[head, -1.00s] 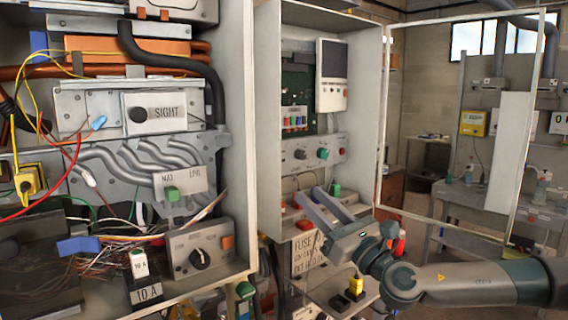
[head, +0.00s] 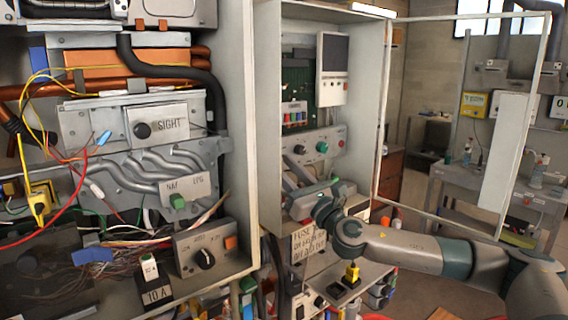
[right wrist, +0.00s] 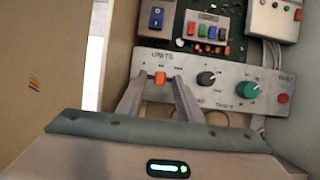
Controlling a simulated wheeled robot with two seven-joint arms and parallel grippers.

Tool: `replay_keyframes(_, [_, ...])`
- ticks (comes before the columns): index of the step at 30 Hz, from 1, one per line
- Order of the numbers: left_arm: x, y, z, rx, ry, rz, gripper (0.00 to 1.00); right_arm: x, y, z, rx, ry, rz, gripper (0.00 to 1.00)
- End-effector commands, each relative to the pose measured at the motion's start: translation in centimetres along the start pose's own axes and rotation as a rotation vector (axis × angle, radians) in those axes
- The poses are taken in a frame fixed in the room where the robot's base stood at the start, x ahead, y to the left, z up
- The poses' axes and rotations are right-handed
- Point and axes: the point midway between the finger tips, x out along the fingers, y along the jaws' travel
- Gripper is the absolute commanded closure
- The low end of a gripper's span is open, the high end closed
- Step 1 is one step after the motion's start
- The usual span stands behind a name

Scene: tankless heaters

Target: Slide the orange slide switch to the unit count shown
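The orange slide switch (right wrist: 160,78) sits at the left of the grey control panel (right wrist: 226,97), under a "UNITS" label, in the right wrist view. Small marks beside the switch are too blurred to read. My right gripper (right wrist: 160,80) is open, with one finger on each side of the switch; contact cannot be told. My left gripper is not in view.
A black knob (right wrist: 206,79), a green knob (right wrist: 248,91) and a red button (right wrist: 283,98) lie right of the switch. A bank of coloured switches (right wrist: 207,31) is above. The cabinet's left wall (head: 258,130) stands close beside my gripper. An open glazed door (head: 381,120) is at right.

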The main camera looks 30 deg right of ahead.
Motion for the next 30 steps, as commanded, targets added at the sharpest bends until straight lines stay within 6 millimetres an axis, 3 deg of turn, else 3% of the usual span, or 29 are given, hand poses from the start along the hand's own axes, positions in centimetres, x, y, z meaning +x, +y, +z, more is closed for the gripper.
replay_keyframes(7, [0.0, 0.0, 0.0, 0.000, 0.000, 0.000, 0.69, 0.0, 0.0, 0.0, 0.000, 0.000, 0.000, 0.67])
replay_keyframes(11, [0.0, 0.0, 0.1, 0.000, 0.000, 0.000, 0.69, 0.0, 0.0, 0.0, 0.000, 0.000, 0.000, 0.98])
replay_keyframes(12, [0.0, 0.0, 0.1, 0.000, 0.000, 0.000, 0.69, 0.0, 0.0, 0.0, 0.000, 0.000, 0.000, 1.00])
replay_keyframes(19, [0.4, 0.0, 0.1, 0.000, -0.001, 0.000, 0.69, -0.1, -0.4, -0.2, -0.001, 0.000, -0.001, 1.00])
replay_keyframes(30, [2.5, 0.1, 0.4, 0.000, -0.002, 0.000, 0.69, 0.0, -3.5, -0.1, 0.000, -0.001, -0.003, 1.00])
